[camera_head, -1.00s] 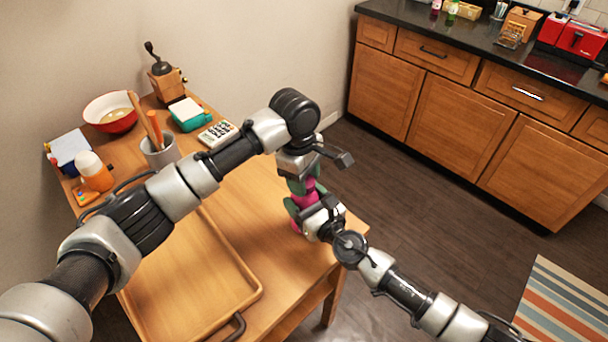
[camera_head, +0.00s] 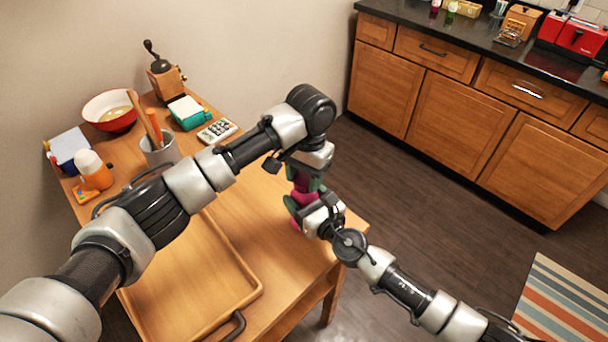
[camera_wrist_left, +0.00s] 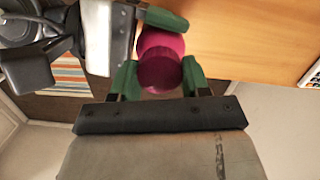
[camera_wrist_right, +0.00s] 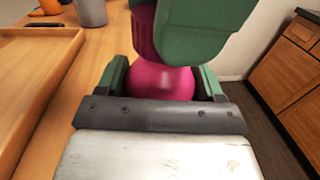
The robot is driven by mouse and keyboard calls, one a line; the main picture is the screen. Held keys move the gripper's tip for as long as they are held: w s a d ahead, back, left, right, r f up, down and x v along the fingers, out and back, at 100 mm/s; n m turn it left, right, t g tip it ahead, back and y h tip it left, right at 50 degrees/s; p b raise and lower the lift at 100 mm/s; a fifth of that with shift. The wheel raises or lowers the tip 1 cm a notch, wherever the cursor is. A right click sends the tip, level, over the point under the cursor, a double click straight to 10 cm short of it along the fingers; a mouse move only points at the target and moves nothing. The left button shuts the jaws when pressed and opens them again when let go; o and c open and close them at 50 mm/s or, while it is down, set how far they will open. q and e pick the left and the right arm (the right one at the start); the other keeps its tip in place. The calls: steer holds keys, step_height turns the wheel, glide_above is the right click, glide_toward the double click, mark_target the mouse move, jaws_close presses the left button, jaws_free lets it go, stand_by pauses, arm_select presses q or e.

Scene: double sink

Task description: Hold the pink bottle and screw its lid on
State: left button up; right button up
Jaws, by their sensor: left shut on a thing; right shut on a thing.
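The pink bottle (camera_wrist_right: 165,82) stands upright near the table's right end, largely hidden by my grippers in the head view. My right gripper (camera_wrist_right: 165,75) is shut on the bottle's body from the side. The darker magenta lid (camera_wrist_left: 160,73) sits at the top of the bottle, in line with it. My left gripper (camera_wrist_left: 160,78) comes from above and is shut on the lid, with one green finger on each side. In the right wrist view a left finger covers much of the lid (camera_wrist_right: 143,32). The seam between lid and bottle is not clear.
A wooden tray (camera_head: 252,290) lies on the table's near side. A grey cup (camera_head: 160,152), a red bowl (camera_head: 108,112), a grinder (camera_head: 165,82), a calculator (camera_head: 217,131) and an orange-and-white bottle (camera_head: 93,170) stand farther back left. Open floor lies to the right.

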arm_select(q)
steer(key=m, duration=0.8)
steer(key=shift+t+y, duration=0.3)
steer(key=shift+t, duration=0.1)
steer(key=m, duration=0.4)
steer(key=shift+m+t, duration=0.3)
steer(key=shift+m, duration=0.1)
steer(key=m, duration=0.8)
steer(key=shift+t, duration=0.4)
steer(key=m+h, duration=0.1)
steer(key=m, duration=0.9)
steer(key=shift+a+h, duration=0.1)
steer(key=shift+h, duration=0.2)
steer(key=m, duration=0.4)
steer(key=o, duration=0.9)
steer(key=shift+s, duration=0.1)
